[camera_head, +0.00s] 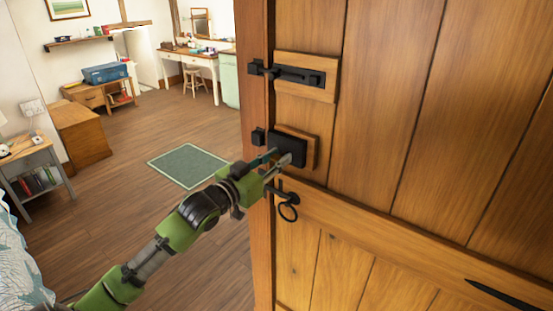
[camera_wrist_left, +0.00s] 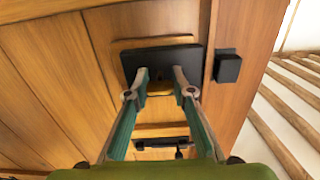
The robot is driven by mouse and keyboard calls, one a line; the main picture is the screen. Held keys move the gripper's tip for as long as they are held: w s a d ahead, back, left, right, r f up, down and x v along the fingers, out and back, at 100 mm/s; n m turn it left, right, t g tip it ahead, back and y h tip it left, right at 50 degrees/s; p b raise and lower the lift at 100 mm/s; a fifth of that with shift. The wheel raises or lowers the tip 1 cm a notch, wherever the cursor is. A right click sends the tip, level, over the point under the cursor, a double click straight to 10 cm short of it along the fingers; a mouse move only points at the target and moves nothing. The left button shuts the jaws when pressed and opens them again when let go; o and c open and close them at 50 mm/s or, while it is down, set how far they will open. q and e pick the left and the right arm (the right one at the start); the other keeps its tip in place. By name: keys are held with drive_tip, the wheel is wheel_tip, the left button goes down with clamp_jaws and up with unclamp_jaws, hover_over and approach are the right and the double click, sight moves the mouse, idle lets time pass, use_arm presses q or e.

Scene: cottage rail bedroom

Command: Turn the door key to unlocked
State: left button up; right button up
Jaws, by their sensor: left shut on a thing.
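The wooden door (camera_head: 390,110) fills the right of the head view. On it is a black lock case (camera_head: 292,146) on a wooden block. My left gripper (camera_head: 279,159) has its fingertips at the front of this case. In the left wrist view, the fingers (camera_wrist_left: 160,80) reach the black lock case (camera_wrist_left: 163,57) and close on the key (camera_wrist_left: 158,88), a small brass-coloured piece between them. The fingers hide much of the key, and its turn angle cannot be made out. My right gripper is not in view.
A black sliding bolt (camera_head: 290,74) sits above the lock, and a black ring handle (camera_head: 288,212) hangs just below the gripper. A black keeper (camera_head: 258,137) is on the post left of the lock. The floor around a green rug (camera_head: 188,166) is clear.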

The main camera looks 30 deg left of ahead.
use_arm(q)
drive_tip(key=o, duration=1.1)
drive_tip(key=shift+o, duration=0.2)
drive_tip(key=shift+s, duration=0.1)
drive_tip(key=s, duration=1.1)
drive_tip(key=shift+s+a, duration=0.4)
drive_tip(key=shift+a, duration=0.05)
drive_tip(key=shift+a+f, duration=0.1)
drive_tip(key=shift+f, duration=0.05)
